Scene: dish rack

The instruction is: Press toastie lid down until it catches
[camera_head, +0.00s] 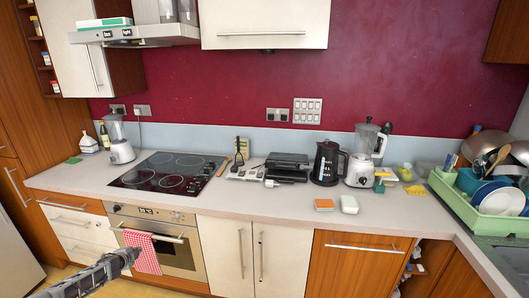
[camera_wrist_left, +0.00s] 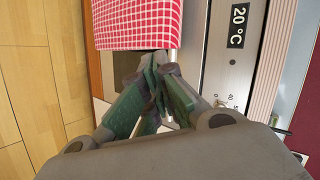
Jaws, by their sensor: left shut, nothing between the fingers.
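The black toastie maker (camera_head: 287,163) stands on the counter against the back wall, between the hob and the black kettle. Its lid looks low over its base; I cannot tell whether it is caught. My left gripper (camera_head: 136,254) is at the lower left of the head view, in front of the oven and far from the toastie maker. In the left wrist view its fingers (camera_wrist_left: 160,62) are shut together with nothing between them, near the red checked towel (camera_wrist_left: 140,22). My right gripper is not in view.
The black kettle (camera_head: 327,164) and a blender (camera_head: 362,168) stand right of the toastie maker. A white plug (camera_head: 271,183) lies before it. The hob (camera_head: 170,173) is to the left. Sponges (camera_head: 324,205) lie near the front edge. A green dish rack (camera_head: 465,203) is at far right.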

